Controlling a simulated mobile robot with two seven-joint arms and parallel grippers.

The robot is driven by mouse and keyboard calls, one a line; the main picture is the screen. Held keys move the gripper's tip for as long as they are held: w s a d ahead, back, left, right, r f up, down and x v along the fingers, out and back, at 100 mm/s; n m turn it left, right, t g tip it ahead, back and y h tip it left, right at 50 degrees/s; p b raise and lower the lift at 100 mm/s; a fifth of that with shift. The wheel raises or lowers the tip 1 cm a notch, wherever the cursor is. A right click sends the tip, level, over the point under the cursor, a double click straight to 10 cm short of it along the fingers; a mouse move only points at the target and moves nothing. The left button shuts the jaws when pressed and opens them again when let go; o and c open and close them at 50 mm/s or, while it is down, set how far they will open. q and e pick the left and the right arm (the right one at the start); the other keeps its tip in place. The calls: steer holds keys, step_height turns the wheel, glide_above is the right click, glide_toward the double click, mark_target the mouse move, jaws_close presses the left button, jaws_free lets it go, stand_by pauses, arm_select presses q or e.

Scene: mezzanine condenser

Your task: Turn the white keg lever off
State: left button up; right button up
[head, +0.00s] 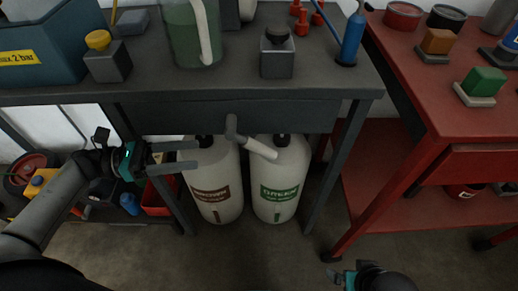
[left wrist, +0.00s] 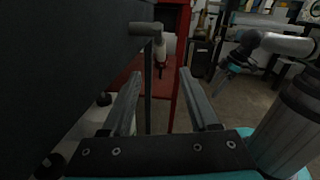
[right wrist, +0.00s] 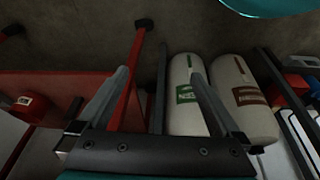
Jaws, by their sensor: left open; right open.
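The lever (head: 233,127) sits on the front of the dark workbench, with a grey pivot and a white handle (head: 262,149) slanting down to the right. In the left wrist view the lever's grey stem (left wrist: 146,29) and white handle (left wrist: 165,44) show beyond the fingers. My left gripper (head: 197,155) is open and empty, left of the lever and slightly below its pivot, fingers pointing right; a gap to the lever shows. My right gripper (right wrist: 156,72) is open and empty, low at the bottom right of the head view, away from the lever.
Two white kegs stand under the bench, one with a brown label (head: 220,165) and one with a green label (head: 287,160). The dark benchtop (head: 195,86) overhangs them. A table leg (head: 335,165) and a red cart (head: 425,110) are to the right.

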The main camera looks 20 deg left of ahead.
mark_target(255, 148)
arm_select(q)
steer(key=b+x, duration=0.1)
steer(key=x, duration=1.2)
steer(key=shift+w+d, duration=0.15)
steer(key=shift+d, duration=0.2)
steer(key=shift+w+d, duration=0.2)
steer(key=shift+d, duration=0.25)
arm_select(e)
step_height(255, 148, up, 3)
steer(key=shift+w+r+t, duration=0.1)
steer(key=shift+r+t, duration=0.1)
steer(key=shift+t, duration=0.1)
arm_select(q)
jaws_close()
arm_select(e)
steer(key=shift+f, duration=0.2)
steer(key=shift+w+r, duration=0.1)
steer(key=shift+r, duration=0.05)
